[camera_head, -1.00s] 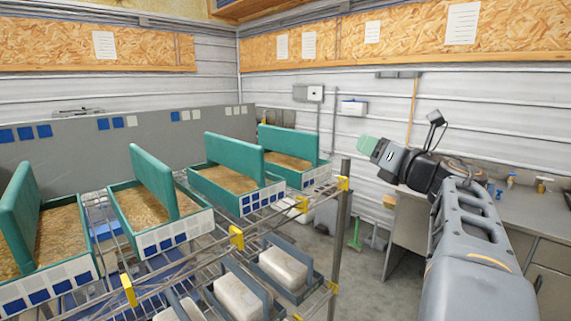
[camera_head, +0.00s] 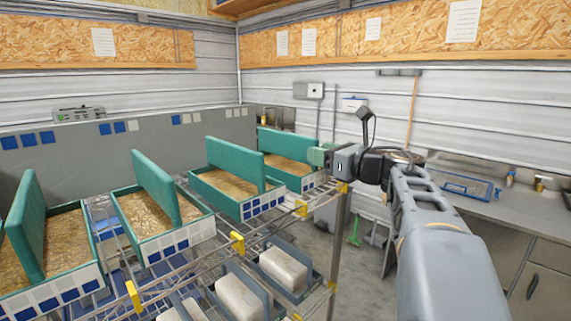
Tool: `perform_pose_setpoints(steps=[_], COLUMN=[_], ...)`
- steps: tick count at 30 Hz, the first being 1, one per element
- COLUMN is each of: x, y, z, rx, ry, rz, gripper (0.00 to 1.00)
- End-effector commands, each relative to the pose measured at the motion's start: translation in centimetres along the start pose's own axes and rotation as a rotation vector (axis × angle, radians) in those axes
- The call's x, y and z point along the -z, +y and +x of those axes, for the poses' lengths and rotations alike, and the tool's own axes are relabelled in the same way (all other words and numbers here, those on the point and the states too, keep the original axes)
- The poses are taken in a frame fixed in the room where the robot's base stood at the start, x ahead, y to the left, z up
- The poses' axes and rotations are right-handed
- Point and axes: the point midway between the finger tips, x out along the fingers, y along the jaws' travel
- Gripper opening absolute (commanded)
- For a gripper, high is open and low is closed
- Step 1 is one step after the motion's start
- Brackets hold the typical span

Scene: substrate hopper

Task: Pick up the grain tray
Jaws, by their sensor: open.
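Several teal trays filled with straw-coloured grain stand in a row on the wire rack's top shelf, each with an upright teal panel and blue and white squares on its front. The far-right grain tray (camera_head: 288,172) is the closest in the picture to my gripper (camera_head: 318,156). My gripper's green fingers overlap that tray's right end in the picture. I cannot tell whether they touch it. The gripper is open, seen from the side, with no tray in it. Other grain trays stand to its left, one next to it (camera_head: 226,186), then another (camera_head: 158,214), and one at the left edge (camera_head: 52,240).
The wire rack has yellow clips (camera_head: 237,243) and a post (camera_head: 338,235) below my gripper. White blocks (camera_head: 284,268) sit in dark holders on a lower shelf. A grey partition (camera_head: 80,150) stands behind the trays. A counter (camera_head: 500,212) is at the right.

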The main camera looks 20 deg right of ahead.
Motion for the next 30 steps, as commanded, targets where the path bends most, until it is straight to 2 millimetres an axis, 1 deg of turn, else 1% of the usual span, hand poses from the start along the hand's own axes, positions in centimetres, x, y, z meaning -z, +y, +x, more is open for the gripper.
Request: perform_pose_setpoints(steps=[6, 10, 14, 20, 21, 23, 30], x=[-0.4, -0.2, -0.1, 0.0, 0.0, 0.0, 0.0], y=[-0.1, -0.1, -0.1, -0.1, -0.1, -0.1, -0.1], z=[2.9, 4.3, 4.9, 5.0, 5.0, 5.0, 4.9], rx=[-0.004, -0.004, -0.001, 0.0, 0.0, 0.0, 0.0], ry=[0.001, 0.0, 0.0, -0.001, -0.001, -0.001, -0.001], rz=[0.004, 0.003, 0.002, 0.002, 0.002, 0.002, 0.002], gripper=[0.45, 0.45, 0.45, 0.45, 0.44, 0.38, 0.15])
